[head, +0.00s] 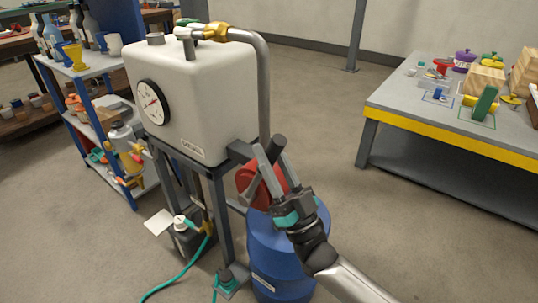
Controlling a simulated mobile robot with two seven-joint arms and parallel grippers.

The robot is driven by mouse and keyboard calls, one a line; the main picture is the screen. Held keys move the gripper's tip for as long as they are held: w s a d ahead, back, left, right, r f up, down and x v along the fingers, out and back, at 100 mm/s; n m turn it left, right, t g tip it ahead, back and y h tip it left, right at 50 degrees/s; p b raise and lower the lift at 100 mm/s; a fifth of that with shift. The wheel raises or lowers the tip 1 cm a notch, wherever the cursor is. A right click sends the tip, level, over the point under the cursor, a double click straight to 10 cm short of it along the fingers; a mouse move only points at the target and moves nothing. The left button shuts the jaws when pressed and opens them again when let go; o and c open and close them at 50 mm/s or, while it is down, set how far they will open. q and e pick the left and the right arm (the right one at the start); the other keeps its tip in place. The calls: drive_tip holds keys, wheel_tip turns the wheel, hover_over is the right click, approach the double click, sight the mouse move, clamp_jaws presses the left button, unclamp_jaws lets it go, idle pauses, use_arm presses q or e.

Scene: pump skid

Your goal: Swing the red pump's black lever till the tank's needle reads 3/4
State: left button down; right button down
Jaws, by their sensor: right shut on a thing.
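The pale tank (215,95) stands on a dark frame, with a round white gauge (152,102) on its left face. The gauge has a red needle, but its marks are too small to read. The red pump (246,176) sits below the tank's right corner, partly hidden behind my right gripper. My right gripper (271,155) is shut on the pump's black lever (277,146), whose end shows between the fingers. The lever leans up and to the right. My left gripper is not in view.
A blue drum (278,248) stands under the pump and my right wrist. A teal hose (178,278) runs over the floor at the lower left. A shelf (78,68) with bottles is at left, and a yellow-edged table (425,118) is at right.

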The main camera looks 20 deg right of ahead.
drive_tip(key=shift+f, duration=0.1)
drive_tip(key=c, duration=0.6)
unclamp_jaws()
drive_tip(key=v, duration=1.5)
drive_tip(key=shift+s+p, duration=0.15)
drive_tip(key=shift+p, duration=0.25)
